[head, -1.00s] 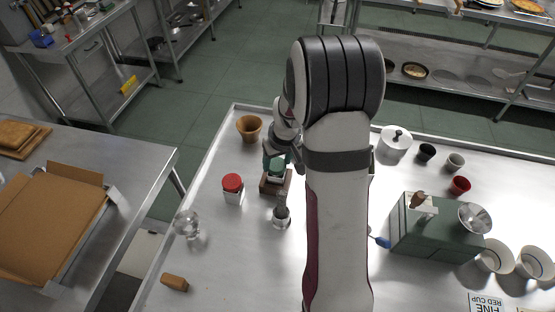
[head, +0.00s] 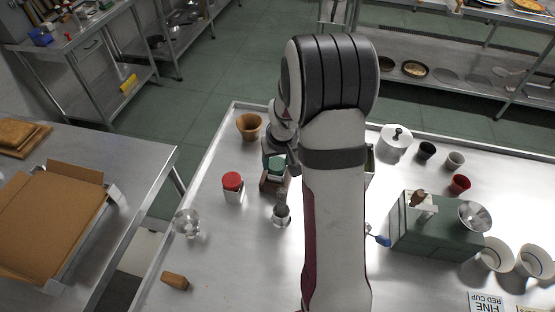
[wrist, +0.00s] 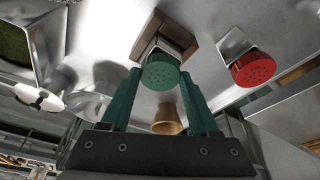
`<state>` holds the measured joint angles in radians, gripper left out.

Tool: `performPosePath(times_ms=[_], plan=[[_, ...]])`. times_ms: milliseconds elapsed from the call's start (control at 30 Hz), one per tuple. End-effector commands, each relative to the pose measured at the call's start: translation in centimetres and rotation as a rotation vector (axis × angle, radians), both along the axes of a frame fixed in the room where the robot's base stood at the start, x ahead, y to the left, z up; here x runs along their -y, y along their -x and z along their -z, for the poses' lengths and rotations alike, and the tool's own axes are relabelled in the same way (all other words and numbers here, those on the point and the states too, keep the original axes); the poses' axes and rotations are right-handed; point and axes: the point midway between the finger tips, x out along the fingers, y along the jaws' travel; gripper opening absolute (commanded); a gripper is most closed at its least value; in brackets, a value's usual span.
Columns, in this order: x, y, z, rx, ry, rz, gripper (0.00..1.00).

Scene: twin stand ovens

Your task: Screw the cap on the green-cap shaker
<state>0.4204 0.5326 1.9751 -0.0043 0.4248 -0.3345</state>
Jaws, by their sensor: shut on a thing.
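The green-cap shaker stands upright in a small wooden block (head: 270,187) left of my arm. Its round, perforated green cap (wrist: 160,75) is on top of the pale body, between my two green fingers. In the head view the cap (head: 273,162) is partly hidden by my wrist. My gripper (wrist: 160,84) is shut on the green cap from above. How tightly the cap sits on the body cannot be told.
A red-capped shaker (head: 233,188) stands just left of the block, with a wooden bowl (head: 249,127) behind. A small metal container (head: 282,217) is close in front. A glass (head: 187,223) and wooden piece (head: 174,282) lie nearer; free table is between.

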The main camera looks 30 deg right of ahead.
Motion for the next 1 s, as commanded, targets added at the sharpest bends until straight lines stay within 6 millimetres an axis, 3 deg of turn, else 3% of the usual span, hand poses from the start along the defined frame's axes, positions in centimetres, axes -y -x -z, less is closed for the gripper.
performPosePath(times_ms=[300, 633, 900, 1000], plan=[[0.05, 0.0, 0.05, -0.001, 0.002, 0.44, 0.03], [0.12, 0.06, 0.08, -0.002, 0.003, 0.497, 0.03], [0.16, 0.1, 0.22, -0.004, 0.005, 1.016, 0.03], [0.15, 0.22, 0.25, -0.005, 0.005, 1.076, 0.03]])
